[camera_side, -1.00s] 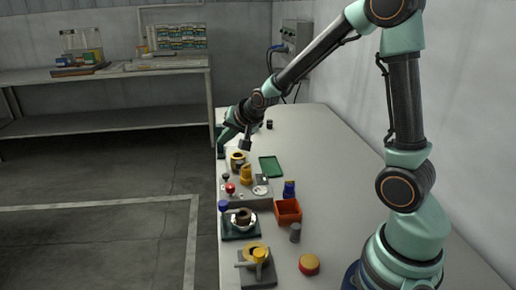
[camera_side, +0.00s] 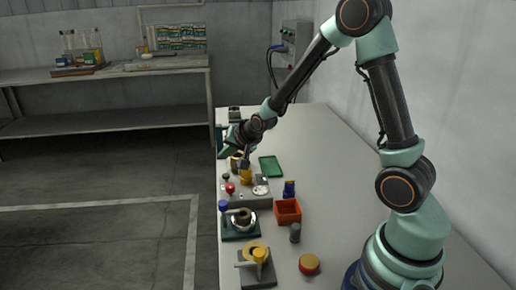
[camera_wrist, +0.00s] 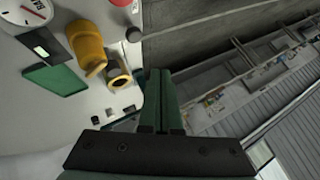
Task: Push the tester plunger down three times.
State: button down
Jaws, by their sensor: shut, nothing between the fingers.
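A light grey panel (camera_side: 256,200) with a white round dial (camera_side: 260,190), a red knob (camera_side: 230,188) and a small dark knob (camera_side: 226,177) is on the bench. A yellow upright part (camera_side: 246,175) stands at its far edge; I cannot tell which part is the tester plunger. The dial (camera_wrist: 25,14) and yellow part (camera_wrist: 87,47) also show in the wrist view. My gripper (camera_side: 228,152) is beyond the panel, above the bench, near a brass ring piece (camera_side: 237,161). Its green fingers (camera_wrist: 163,75) are together and empty, apart from the yellow part.
A green tray (camera_side: 271,167) lies right of the yellow part. An orange bin (camera_side: 288,211), a blue-capped item (camera_side: 289,189), a dark base with a ring (camera_side: 240,228) and a yellow-topped fixture (camera_side: 256,264) are nearer. The bench's right side is mostly clear.

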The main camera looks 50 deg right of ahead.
aim_at(224, 174)
jog(key=shift+f, duration=2.05)
jog(key=shift+f, duration=0.15)
dwell(0.4)
jog(key=shift+f, duration=0.25)
jog(key=shift+f, duration=0.7)
dwell(1.1)
jog(key=shift+r, duration=1.1)
jog(key=shift+r, duration=2.55)
